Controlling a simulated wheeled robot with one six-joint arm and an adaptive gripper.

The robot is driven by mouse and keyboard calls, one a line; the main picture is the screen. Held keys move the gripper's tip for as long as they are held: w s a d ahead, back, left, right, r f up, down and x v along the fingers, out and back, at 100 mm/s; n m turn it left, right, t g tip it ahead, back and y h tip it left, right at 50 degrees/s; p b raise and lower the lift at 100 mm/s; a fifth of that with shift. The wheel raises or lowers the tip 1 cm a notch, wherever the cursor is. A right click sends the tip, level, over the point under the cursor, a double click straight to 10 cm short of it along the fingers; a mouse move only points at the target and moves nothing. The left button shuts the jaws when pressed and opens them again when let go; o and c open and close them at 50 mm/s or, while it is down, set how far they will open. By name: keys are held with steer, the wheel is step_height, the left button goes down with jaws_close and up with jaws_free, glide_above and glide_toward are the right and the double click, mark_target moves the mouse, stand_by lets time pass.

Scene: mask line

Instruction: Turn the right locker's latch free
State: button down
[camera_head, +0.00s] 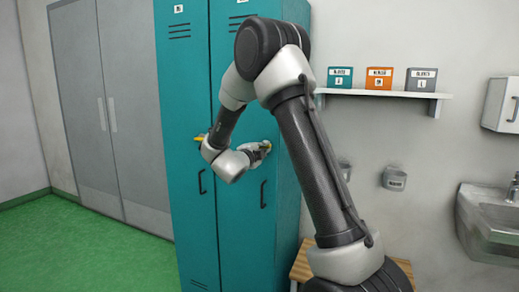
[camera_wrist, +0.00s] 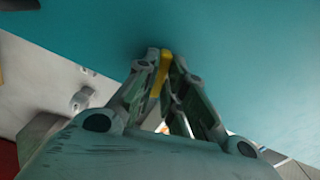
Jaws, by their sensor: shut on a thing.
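The right locker (camera_head: 240,215) is a teal door with a dark vertical handle (camera_head: 263,194), and it looks closed. My gripper (camera_head: 266,147) is at its front, above that handle. In the wrist view my gripper (camera_wrist: 160,54) is shut on the yellow latch (camera_wrist: 160,76), with a finger on each side of it against the teal door face. In the head view my gripper mostly hides this latch. Another yellow latch (camera_head: 198,138) shows on the left locker (camera_head: 187,215), partly behind my wrist. The held latch's exact angle is hard to tell.
A wall shelf (camera_head: 385,94) with teal, orange and grey boxes is right of the lockers. A sink (camera_head: 490,222) is at the far right. A wooden bench (camera_head: 302,265) is low beside the lockers. Green floor (camera_head: 90,252) is clear at the left.

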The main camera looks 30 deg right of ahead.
steer(key=shift+r+n, duration=0.15)
steer(key=shift+n, duration=3.65)
steer(key=shift+r+n, duration=0.15)
steer(key=shift+n, duration=3.65)
steer(key=c, duration=1.5)
jaws_free()
steer(key=shift+f, duration=0.15)
